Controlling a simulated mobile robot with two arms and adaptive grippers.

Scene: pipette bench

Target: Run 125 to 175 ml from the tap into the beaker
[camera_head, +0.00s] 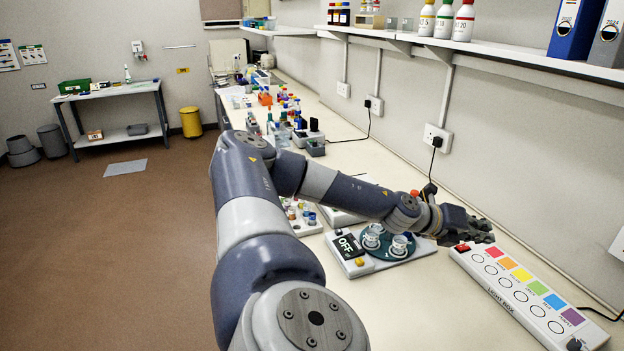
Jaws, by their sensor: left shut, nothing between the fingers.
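My left gripper (484,232) is shut and empty. It is above the bench at the right, near the top end of the light box. I cannot make out a tap in this view. Two small clear glass vessels, one on the left (372,237) and one on the right (399,245), stand on a teal round plate; I cannot tell whether either is the beaker. My left arm hides part of the bench behind them. My right gripper is not in view.
A device with an OFF display (347,245) bears the round plate. A light box (521,295) with coloured squares lies at the right. Bottles and small items crowd the bench further back. A shelf (500,55) holds bottles and binders.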

